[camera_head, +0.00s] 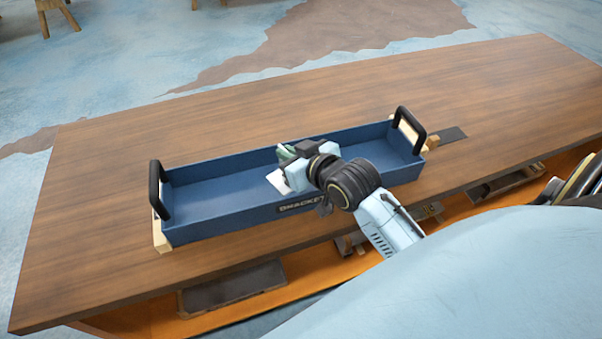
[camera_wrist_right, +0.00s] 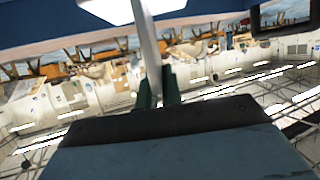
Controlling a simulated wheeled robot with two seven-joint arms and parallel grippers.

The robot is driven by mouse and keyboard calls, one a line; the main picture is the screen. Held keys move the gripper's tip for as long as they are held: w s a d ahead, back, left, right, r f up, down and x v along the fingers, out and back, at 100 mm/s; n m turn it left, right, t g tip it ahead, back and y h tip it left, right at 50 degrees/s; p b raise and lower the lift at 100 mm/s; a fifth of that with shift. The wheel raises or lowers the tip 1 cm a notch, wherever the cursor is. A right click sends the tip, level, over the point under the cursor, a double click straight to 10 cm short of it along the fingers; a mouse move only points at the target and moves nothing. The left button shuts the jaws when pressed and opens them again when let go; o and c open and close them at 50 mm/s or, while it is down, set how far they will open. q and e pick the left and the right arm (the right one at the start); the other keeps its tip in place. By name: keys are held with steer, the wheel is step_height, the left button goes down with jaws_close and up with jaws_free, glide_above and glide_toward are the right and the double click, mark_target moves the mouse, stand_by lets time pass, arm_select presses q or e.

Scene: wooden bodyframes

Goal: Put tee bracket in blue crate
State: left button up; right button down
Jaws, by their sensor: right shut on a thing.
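The blue crate (camera_head: 230,189) is a long, shallow tray with a black handle at each end and lettering on its front wall. My right gripper (camera_head: 286,160) is over the middle of the crate, with its arm reaching across the front wall. It is shut on the tee bracket (camera_head: 277,181), a pale metal piece mostly hidden by the gripper. In the right wrist view the bracket (camera_wrist_right: 149,45) shows as a thin grey plate between the green fingers of my gripper (camera_wrist_right: 158,88). I cannot tell whether the bracket touches the crate floor. My left gripper is not in view.
The crate stands on a brown wooden table (camera_head: 110,185), with pale wooden pieces (camera_head: 161,238) under its ends. A flat dark plate (camera_head: 446,135) lies by the right handle. The crate's left and right parts look empty. An orange shelf (camera_head: 310,279) runs below the table's front edge.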

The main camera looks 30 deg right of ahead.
steer(key=w+d+r, duration=0.1)
steer(key=w+d, duration=0.2)
steer(key=d, duration=0.3)
steer(key=f, duration=0.3)
steer(key=f+b, duration=0.1)
steer(key=f, duration=0.2)
steer(key=f+b, duration=0.1)
steer(key=f, duration=0.2)
steer(key=shift+d+f, duration=0.35)
steer(key=shift+d, duration=0.05)
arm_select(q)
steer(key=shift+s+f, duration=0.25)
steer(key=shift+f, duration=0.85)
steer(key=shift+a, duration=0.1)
arm_select(e)
steer(key=shift+f, duration=0.1)
steer(key=c, duration=1.6)
jaws_free()
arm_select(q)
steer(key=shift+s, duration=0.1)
arm_select(e)
steer(key=shift+o, duration=0.2)
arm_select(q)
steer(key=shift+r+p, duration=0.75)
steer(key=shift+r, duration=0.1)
arm_select(e)
steer(key=v, duration=1.2)
